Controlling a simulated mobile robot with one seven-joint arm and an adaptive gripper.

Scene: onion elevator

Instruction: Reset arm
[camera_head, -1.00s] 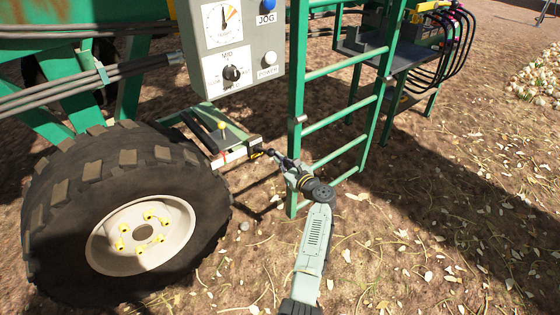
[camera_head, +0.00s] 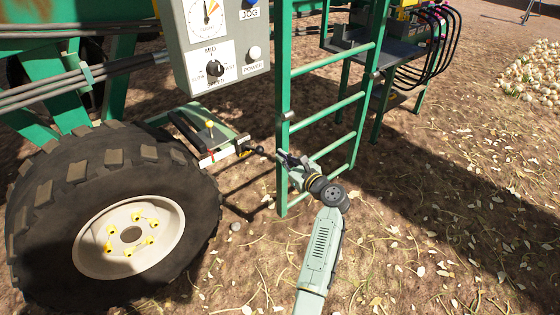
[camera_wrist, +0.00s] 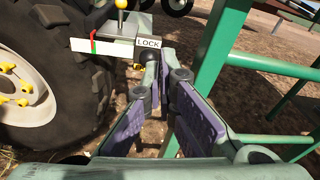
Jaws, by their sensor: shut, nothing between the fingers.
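My arm reaches in from the bottom of the head view, and my gripper (camera_head: 284,157) is at the near rail of the green ladder (camera_head: 284,110). It is shut and empty. A short black handle (camera_head: 256,149) lies just left of the fingertips, seemingly apart from them. In the wrist view my gripper (camera_wrist: 166,76) has its purple-padded fingers pointing toward a metal bracket (camera_wrist: 100,47) with a LOCK label (camera_wrist: 149,43). The green ladder rail (camera_wrist: 218,45) stands close on the right. Whether the fingers touch the rail I cannot tell.
A large tyre (camera_head: 110,205) stands left of my arm. A grey control box (camera_head: 211,45) hangs above, and a yellow-knobbed lever (camera_head: 209,124) stands on the bracket. A dark platform (camera_head: 375,52) with black hoses is behind the ladder. Open ground lies right of my arm.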

